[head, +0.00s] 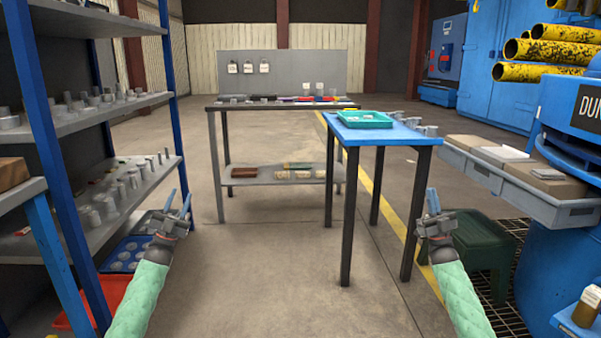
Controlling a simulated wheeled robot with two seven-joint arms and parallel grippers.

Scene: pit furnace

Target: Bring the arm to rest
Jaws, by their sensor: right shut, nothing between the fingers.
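My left gripper (178,202) is at the lower left, in front of the shelf rack, with its two blue fingers apart and nothing between them. My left arm comes up from the bottom edge in a green sleeve. My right gripper (433,201) is at the lower right, pointing up, with its fingers together and nothing held. It stands beside the blue table's right legs in the picture, and I cannot tell how far apart they are.
A blue table (390,133) with a teal tray (364,119) stands ahead. A grey bench (215,108) is behind it. A shelf rack (60,130) with metal parts is left. A dark green stool (484,240) and blue machine (565,105) are right. The middle floor is clear.

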